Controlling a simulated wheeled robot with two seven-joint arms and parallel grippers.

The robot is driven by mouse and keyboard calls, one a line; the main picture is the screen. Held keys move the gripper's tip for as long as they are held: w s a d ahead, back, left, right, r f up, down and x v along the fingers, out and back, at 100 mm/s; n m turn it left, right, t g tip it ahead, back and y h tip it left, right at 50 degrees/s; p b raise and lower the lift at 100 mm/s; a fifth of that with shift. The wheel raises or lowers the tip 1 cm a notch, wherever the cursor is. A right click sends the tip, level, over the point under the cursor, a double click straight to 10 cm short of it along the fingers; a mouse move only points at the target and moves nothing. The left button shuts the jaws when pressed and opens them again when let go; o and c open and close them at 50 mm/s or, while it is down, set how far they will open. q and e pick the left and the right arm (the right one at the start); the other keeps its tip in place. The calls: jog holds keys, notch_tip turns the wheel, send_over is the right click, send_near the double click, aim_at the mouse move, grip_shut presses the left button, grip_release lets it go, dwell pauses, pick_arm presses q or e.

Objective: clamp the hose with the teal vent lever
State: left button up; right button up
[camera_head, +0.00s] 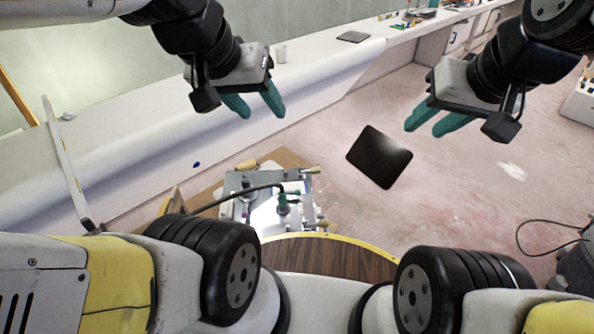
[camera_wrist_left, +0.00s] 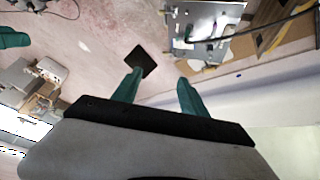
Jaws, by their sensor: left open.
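A dark hose (camera_head: 238,196) curves over a grey metal fixture (camera_head: 235,183) in the lower middle of the head view. A small teal-green part (camera_head: 284,203), perhaps the vent lever, stands at the hose's right end; its details are too small to tell. The hose also shows at the top of the left wrist view (camera_wrist_left: 226,37). My left gripper (camera_head: 255,106) is open and empty, above and well apart from the fixture; its teal fingers show in its wrist view (camera_wrist_left: 158,80). My right gripper (camera_head: 427,121) is open and empty, farther right.
A black square panel (camera_head: 380,157) lies right of the fixture. The pinkish floor (camera_head: 450,190) around it is mostly clear.

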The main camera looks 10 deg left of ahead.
pick_arm(q)
jog(key=shift+n+h, duration=0.6)
jog(key=shift+n, duration=0.2)
jog(key=w+d, duration=0.1)
jog(key=w, duration=0.1)
jog(key=w+d, duration=0.3)
jog(key=w, duration=0.1)
jog(key=shift+d+f, duration=0.15)
jog(key=shift+f, duration=0.05)
grip_shut()
jog(key=w+d+f+n+t, duration=0.1)
jog(key=w+d+f+n, duration=0.4)
jog(key=w+f, duration=0.3)
jog(key=w+d+f+n, duration=0.4)
jog(key=w+f, duration=0.1)
jog(key=w, duration=0.6)
jog(key=s+a+f+n+g+y, duration=0.1)
jog(key=a+f+n+y, duration=0.1)
jog(key=f, duration=0.7)
jog(key=s+a+f+n+g+y, duration=0.1)
jog(key=f+n+y, duration=0.3)
jog(key=f, duration=0.6)
jog(key=s+a+f+n+g+y, duration=0.1)
jog(key=s+a+f+n+y, duration=0.1)
jog(key=f, duration=0.7)
jog(key=shift+s+a+f+n+y, duration=0.2)
jog(key=shift+s+a+n+y, duration=0.15)
jog(key=shift+s+n, duration=0.35)
